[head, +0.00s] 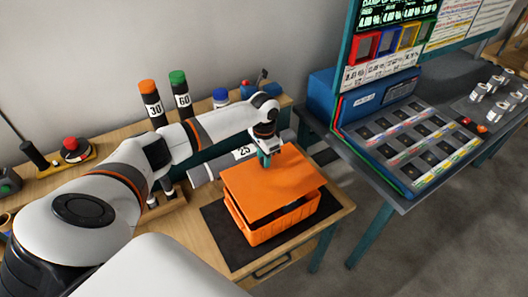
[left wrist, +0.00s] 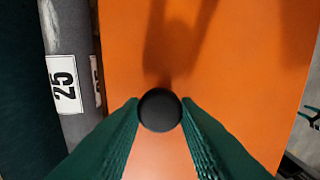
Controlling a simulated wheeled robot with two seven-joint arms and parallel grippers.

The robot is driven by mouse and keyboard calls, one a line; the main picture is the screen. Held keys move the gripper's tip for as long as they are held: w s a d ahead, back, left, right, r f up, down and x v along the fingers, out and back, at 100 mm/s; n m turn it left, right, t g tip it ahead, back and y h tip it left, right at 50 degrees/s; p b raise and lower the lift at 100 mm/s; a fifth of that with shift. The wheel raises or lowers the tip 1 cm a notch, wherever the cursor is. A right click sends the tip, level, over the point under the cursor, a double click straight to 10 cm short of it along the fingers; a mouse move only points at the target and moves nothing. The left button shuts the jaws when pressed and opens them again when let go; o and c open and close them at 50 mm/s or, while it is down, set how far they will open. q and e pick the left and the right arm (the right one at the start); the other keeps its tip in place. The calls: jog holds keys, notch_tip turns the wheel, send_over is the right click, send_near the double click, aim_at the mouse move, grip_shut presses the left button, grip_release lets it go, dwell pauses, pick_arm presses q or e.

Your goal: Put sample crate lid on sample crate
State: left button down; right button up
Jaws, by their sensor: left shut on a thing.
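The flat orange sample crate lid (head: 272,188) is over the orange sample crate (head: 285,224), which stands on a dark mat (head: 222,232) on the wooden bench. A dark gap shows between lid and crate at the near right side, and their edges are not lined up there. My left gripper (head: 266,158) is above the lid. In the left wrist view my left gripper (left wrist: 160,120) is shut on the lid's round black knob (left wrist: 160,110), and the orange lid (left wrist: 240,60) fills most of the picture. The crate's inside is hidden. My right gripper is not in view.
A grey roll labelled 25 (left wrist: 68,85) lies beside the crate. Bottles with orange (head: 147,87), green (head: 178,78) and blue (head: 220,95) caps stand behind my arm. A blue slotted station (head: 405,140) is on the separate table at right, across a floor gap.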

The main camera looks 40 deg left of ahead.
aim_at(264, 169)
pick_arm(q)
jog(key=shift+f+b, duration=0.95)
jog(key=shift+f, duration=1.7)
jog(key=shift+p, duration=0.4)
jog(key=shift+f, duration=0.45)
jog(key=c, duration=1)
grip_release()
jog(key=shift+c, duration=0.2)
notch_tip(264, 169, up, 12)
jog(key=b, duration=0.2)
jog(key=shift+b, duration=0.3)
